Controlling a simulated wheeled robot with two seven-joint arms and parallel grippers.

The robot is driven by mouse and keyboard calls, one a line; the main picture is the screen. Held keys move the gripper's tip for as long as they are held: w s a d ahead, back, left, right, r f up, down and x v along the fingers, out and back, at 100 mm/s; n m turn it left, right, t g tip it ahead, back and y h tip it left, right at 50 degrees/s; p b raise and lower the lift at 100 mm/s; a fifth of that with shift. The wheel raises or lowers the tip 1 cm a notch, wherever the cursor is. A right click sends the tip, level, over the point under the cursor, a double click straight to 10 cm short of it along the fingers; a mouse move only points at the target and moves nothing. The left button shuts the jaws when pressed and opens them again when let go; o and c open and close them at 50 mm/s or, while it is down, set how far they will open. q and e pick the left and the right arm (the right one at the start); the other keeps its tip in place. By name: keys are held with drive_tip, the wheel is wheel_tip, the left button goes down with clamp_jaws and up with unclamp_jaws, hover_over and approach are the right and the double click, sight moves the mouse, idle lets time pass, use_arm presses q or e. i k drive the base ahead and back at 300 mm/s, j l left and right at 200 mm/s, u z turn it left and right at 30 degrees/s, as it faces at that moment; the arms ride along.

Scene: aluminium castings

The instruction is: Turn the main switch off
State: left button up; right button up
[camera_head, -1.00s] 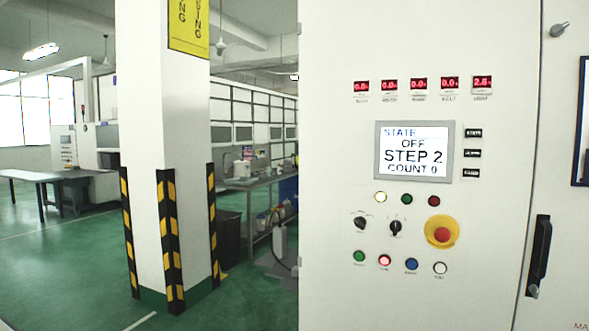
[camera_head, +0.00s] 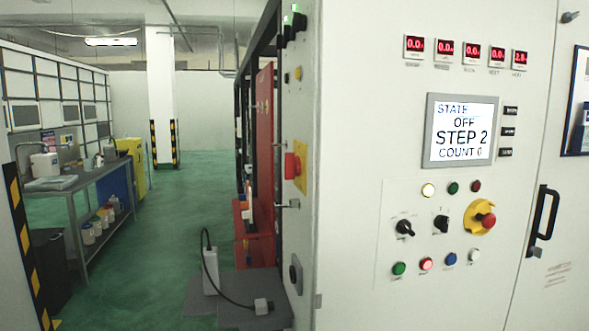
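A white control cabinet (camera_head: 345,120) fills the right half of the head view. Its screen (camera_head: 460,130) reads STATE OFF, STEP 2, COUNT 0. Below are a left black rotary switch (camera_head: 404,228), a second black rotary switch (camera_head: 441,224) and a red emergency button (camera_head: 487,220) on a yellow plate. Which control is the main switch cannot be told from the small labels. On the cabinet's narrow side are another red button (camera_head: 291,166) on yellow and a dark round knob (camera_head: 295,274) lower down. Neither of my grippers shows.
A black door handle (camera_head: 541,222) sticks out at the right. Grey steps (camera_head: 235,315) with a white box and cable (camera_head: 211,270) lie beside the cabinet. A workbench (camera_head: 75,185) stands at the left. Green floor (camera_head: 165,235) is open between them.

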sight(292, 164)
drive_tip(key=i+j+u, duration=0.2)
drive_tip(key=u, duration=0.2)
drive_tip(key=i+j+u, duration=0.1)
drive_tip(key=i+u, duration=0.7)
drive_tip(key=i+l+u, duration=0.1)
drive_tip(key=i+u, duration=0.3)
drive_tip(key=i+j+z, duration=0.1)
drive_tip(key=i, duration=0.35)
drive_tip(key=i+j+z, duration=0.1)
drive_tip(key=i, duration=0.3)
drive_tip(key=i+z, duration=0.15)
drive_tip(key=z, duration=0.25)
drive_tip(key=i+j+z, duration=0.15)
drive_tip(key=z, duration=0.25)
drive_tip(key=i+j+z, duration=0.1)
drive_tip(key=z, duration=0.3)
drive_tip(key=i+j+z, duration=0.1)
drive_tip(key=j+z, duration=0.15)
drive_tip(key=z, duration=0.15)
